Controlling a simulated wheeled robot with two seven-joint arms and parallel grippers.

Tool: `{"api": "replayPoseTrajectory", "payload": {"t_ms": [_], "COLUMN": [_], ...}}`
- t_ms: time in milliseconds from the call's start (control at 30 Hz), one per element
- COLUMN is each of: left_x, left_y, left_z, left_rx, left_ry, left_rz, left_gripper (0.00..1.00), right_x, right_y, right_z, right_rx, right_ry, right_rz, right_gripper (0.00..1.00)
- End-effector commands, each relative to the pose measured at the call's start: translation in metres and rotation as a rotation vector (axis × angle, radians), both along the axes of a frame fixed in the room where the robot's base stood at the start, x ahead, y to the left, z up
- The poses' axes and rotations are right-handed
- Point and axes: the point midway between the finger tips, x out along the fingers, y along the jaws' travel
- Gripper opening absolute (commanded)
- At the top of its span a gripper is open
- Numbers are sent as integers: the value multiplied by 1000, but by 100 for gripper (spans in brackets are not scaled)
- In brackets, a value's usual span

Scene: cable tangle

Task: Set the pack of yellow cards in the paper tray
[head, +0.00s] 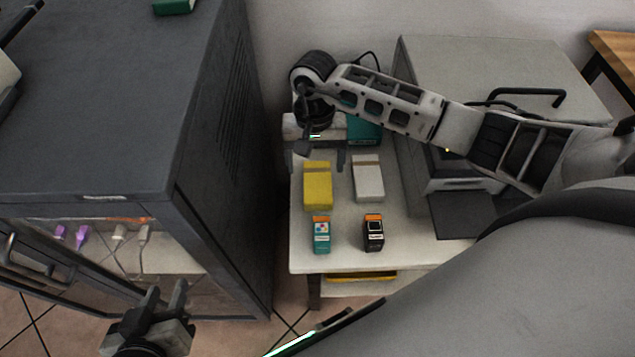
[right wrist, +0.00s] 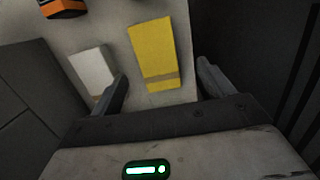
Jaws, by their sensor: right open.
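The yellow card pack (head: 317,188) lies flat on the small white table, left of a white pack; it also shows in the right wrist view (right wrist: 153,48). My right gripper (head: 318,158) is open and empty above the table, just behind the yellow pack. In the right wrist view the pack's near end lies between the open fingers (right wrist: 162,84), apart from both. A dark flat panel (head: 455,216) juts from the grey printer on the right; it looks like the paper tray. My left gripper (head: 165,300) is open and empty at the lower left, before the dark cabinet.
The white pack (head: 368,180) lies close to the right finger's side. A teal cartridge box (head: 321,236) and a black-orange one (head: 373,234) stand nearer the front edge. A teal box (head: 363,130) is behind. The dark cabinet (head: 215,150) walls the left; the printer (head: 505,75) the right.

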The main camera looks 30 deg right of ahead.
Motion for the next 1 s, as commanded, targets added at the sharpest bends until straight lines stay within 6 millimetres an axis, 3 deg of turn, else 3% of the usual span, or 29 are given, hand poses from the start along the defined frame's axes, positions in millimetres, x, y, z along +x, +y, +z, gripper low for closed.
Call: {"api": "replayPoseTrajectory", "payload": {"t_ms": [400, 700, 900, 1000], "left_x": [4, 4, 4, 4], "left_y": [0, 0, 0, 0], "left_z": [6, 5, 5, 5], "left_rx": [5, 4, 4, 4], "left_ry": [-13, -12, -10, -10], "left_rz": [-1, -1, 0, 0], "left_gripper": [36, 36, 36, 36], "right_x": [-6, -6, -6, -6], "right_y": [-2, -3, -3, -2], "right_z": [-49, -54, -53, -53], "right_rx": [3, 1, 1, 1], "right_ry": [1, 0, 0, -2], "right_rz": [0, 1, 1, 1], "right_gripper": [80, 80, 29, 25]}}
